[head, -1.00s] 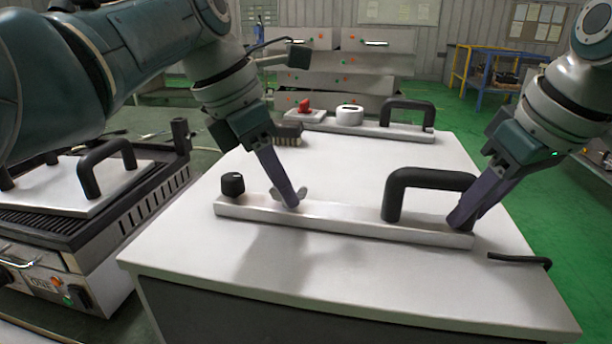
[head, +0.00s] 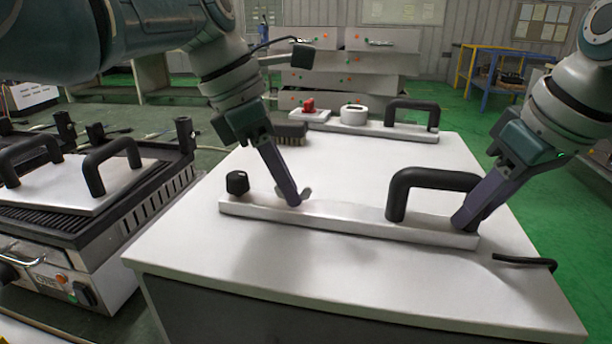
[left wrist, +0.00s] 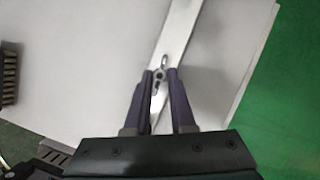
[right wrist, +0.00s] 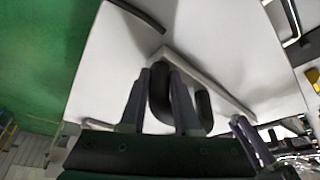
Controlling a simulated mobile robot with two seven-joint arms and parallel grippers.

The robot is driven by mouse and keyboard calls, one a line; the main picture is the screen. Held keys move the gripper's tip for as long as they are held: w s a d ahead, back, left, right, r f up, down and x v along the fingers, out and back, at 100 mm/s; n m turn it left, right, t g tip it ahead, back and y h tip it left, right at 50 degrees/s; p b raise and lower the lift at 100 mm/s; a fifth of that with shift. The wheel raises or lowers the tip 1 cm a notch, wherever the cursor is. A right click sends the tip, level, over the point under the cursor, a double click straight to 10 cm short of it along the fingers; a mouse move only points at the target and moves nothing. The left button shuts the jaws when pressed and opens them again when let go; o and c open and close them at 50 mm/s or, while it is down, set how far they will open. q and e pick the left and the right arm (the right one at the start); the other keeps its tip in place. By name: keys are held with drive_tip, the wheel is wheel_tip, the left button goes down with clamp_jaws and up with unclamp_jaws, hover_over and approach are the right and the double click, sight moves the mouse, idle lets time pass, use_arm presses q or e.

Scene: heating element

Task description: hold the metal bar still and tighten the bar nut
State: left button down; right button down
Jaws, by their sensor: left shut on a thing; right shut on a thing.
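The metal bar (head: 340,221) lies flat on the white table, with a black handle (head: 432,180) near its right end and a black knob (head: 237,183) at its left end. My left gripper (head: 297,201) points down onto the bar and is shut on the bar nut, a small wing-shaped nut (head: 307,193) left of the bar's middle. The nut also shows between the fingers in the left wrist view (left wrist: 160,74).
A black hex key (head: 525,262) lies right of the bar near the table (head: 340,165) edge. A brush (head: 290,133), a white roll (head: 353,115) and a second bar with a handle (head: 400,131) are at the back. A grill (head: 85,190) stands at the left.

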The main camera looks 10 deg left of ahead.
use_arm(q)
drive_tip(key=shift+s+m, duration=0.1)
drive_tip(key=shift+m, duration=0.2)
drive_tip(key=c, duration=0.8)
unclamp_jaws()
drive_tip(key=shift+o, duration=0.2)
drive_tip(key=shift+r, duration=0.15)
drive_tip(key=v, duration=1.1)
drive_tip(key=shift+a+r, duration=0.25)
drive_tip(key=shift+r, duration=0.1)
